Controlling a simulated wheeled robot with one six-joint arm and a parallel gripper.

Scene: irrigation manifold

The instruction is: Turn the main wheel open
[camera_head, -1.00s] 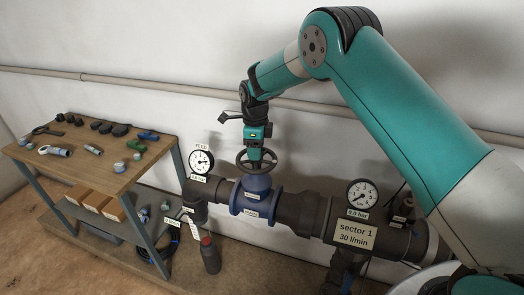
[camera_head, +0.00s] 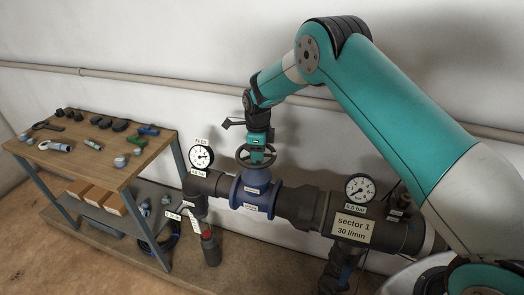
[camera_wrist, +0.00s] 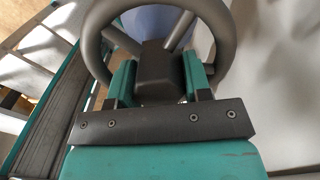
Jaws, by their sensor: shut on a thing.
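The main wheel (camera_head: 240,157) is a dark grey handwheel on top of the blue valve body (camera_head: 257,190) in the pipe run. My gripper (camera_head: 257,153) points down at the wheel's centre. In the wrist view, the wheel's rim (camera_wrist: 229,38) curves around my gripper (camera_wrist: 160,78). The two teal fingers stand on either side of the dark block at the wheel's hub (camera_wrist: 157,66) and are shut on it. The inner finger faces and the lower part of the hub are hidden.
The feed gauge (camera_head: 201,156) stands left of the valve. The sector 1 gauge (camera_head: 360,188) is on the right, labelled 0.0 bar. A wooden bench (camera_head: 95,165) with loose fittings stands at the left. A wall pipe (camera_head: 150,82) runs behind.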

